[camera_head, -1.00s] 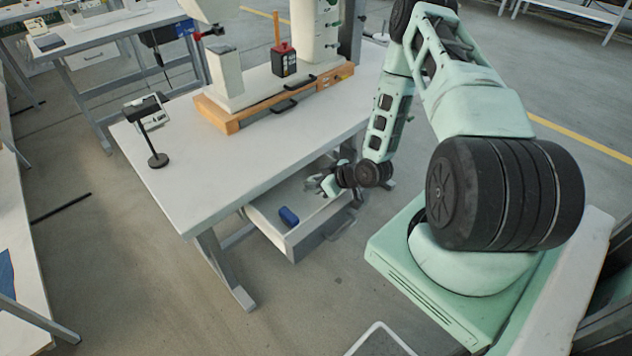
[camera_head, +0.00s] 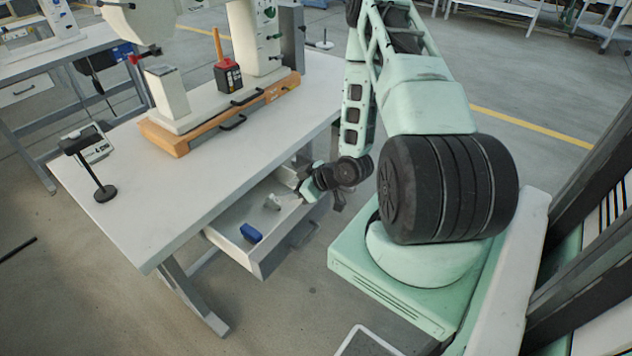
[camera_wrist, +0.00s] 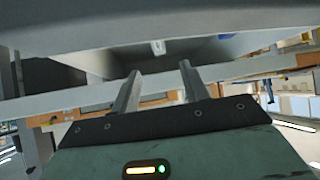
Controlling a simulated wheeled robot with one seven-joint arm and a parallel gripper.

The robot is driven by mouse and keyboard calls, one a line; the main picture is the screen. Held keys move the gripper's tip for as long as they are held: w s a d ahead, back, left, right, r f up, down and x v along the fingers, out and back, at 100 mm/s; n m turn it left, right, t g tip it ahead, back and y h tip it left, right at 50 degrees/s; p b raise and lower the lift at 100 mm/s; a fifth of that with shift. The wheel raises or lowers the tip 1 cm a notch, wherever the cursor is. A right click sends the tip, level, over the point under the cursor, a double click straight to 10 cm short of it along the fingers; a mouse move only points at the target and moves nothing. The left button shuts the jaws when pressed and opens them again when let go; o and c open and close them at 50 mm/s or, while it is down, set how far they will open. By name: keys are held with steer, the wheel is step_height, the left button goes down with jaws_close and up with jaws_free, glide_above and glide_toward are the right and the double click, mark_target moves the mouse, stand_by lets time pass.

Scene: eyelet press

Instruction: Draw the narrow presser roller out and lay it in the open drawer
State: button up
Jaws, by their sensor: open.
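The grey drawer (camera_head: 250,259) stands open under the front of the press table. A small pale piece (camera_head: 272,202), which looks like the narrow presser roller, lies inside it toward the back right. Its details are too small to make out. My gripper (camera_head: 303,187) is at the drawer's right end, apart from the piece. In the wrist view my gripper (camera_wrist: 159,67) shows two spread fingers with nothing between them. A small white piece (camera_wrist: 158,47) shows beyond the fingertips, perhaps the same one.
A blue block (camera_head: 251,233) lies in the drawer near its front left corner. The white press (camera_head: 168,92) stands on an orange base on the table (camera_head: 140,215). A red and black container (camera_head: 228,76) and a small display on a stand (camera_head: 97,150) are also there.

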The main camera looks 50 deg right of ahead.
steer(key=v, duration=1)
steer(key=shift+b, duration=0.3)
steer(key=shift+r, duration=0.1)
steer(key=w+a+r+n+g+h, duration=0.1)
steer(key=w+a+r+n+g, duration=0.15)
steer(key=a+r, duration=0.4)
steer(key=w+a+r+n+g+h, duration=0.1)
steer(key=w+a+r+g, duration=0.25)
steer(key=a, duration=0.65)
steer(key=s+a+r+g, duration=0.2)
steer(key=s+a+r, duration=0.3)
steer(key=s+a, duration=0.4)
steer(key=s+a+r+g, duration=0.2)
steer(key=s+a+r, duration=0.4)
steer(key=s+a, duration=0.2)
steer(key=shift+s+a+n, duration=0.35)
steer(key=shift+a, duration=0.05)
